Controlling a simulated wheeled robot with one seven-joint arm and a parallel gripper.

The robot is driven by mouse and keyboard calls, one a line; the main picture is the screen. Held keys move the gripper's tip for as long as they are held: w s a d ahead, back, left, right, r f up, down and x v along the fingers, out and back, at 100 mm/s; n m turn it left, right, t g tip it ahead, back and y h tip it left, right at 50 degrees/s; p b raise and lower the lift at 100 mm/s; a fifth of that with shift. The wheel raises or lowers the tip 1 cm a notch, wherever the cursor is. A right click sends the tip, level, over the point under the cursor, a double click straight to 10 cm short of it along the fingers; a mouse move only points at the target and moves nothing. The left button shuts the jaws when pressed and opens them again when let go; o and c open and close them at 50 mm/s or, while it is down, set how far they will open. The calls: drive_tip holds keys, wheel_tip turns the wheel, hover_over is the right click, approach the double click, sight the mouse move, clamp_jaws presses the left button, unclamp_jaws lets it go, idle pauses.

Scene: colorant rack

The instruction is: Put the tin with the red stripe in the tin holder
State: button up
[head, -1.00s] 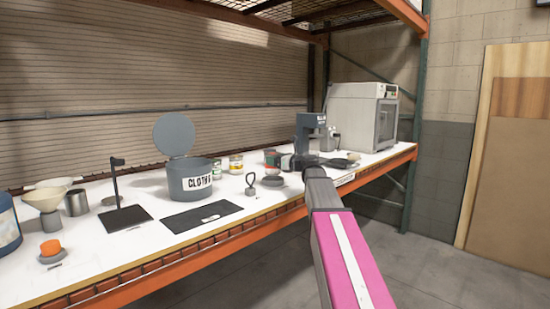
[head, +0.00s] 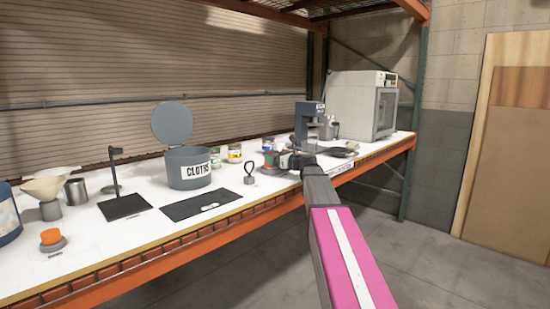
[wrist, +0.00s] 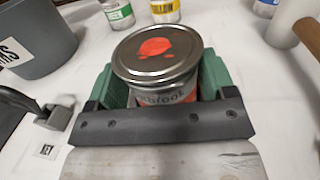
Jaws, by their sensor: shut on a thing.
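The tin with the red stripe (wrist: 165,72) stands upright between the green fingers of my gripper (wrist: 160,88) in the wrist view. Its metal lid has a red blotch, and red shows on its label. My gripper is shut on it. In the head view the tin (head: 269,159) is small beside my gripper (head: 280,160), at the bench's front half. I cannot tell whether the tin touches the dish; the wrist view hides the tin's base.
A grey CLOTHS bin (head: 188,170) and a black mat (head: 202,204) are to the left. A small looped weight (head: 249,178) stands close by. Tins with green (head: 214,158) and yellow (head: 234,153) labels stand behind. A dark press-like machine (head: 308,120) is to the right.

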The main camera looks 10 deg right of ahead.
drive_tip(key=shift+f, duration=0.15)
drive_tip(key=o, duration=1.3)
drive_tip(key=shift+s+d, duration=0.1)
drive_tip(key=shift+s, duration=0.05)
drive_tip(key=v, duration=1.1)
drive_tip(key=shift+s+d, duration=0.2)
drive_tip(key=shift+s, duration=0.05)
